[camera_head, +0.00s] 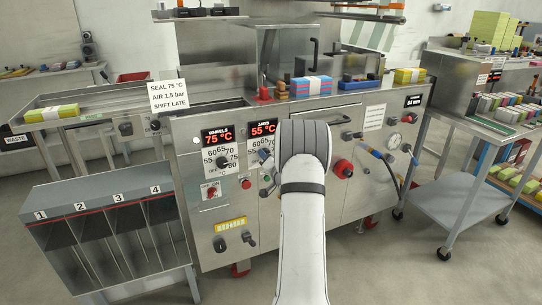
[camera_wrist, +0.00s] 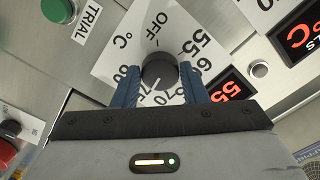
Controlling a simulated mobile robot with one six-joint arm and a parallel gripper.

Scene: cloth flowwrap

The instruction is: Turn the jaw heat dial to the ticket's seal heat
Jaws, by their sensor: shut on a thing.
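The ticket (camera_head: 170,97) in the head view reads SEAL 75 °C, AIR 1,5 bar, SHIFT LATE. The JAWS display (camera_head: 263,128) reads 55 °C; part of a red readout (camera_wrist: 226,88) also shows in the wrist view. The jaw heat dial (camera_wrist: 159,68) is a dark round knob on a white scale plate (camera_wrist: 112,42). My gripper (camera_wrist: 158,80) is shut on it, one blue finger at each side. The knob's white mark points down in the wrist view, toward the 70–75 part of the scale; the exact number is unclear.
A green TRIAL button (camera_wrist: 58,10) and a red button (camera_wrist: 7,152) lie near my gripper. A red knob (camera_head: 343,169) is right of my arm.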

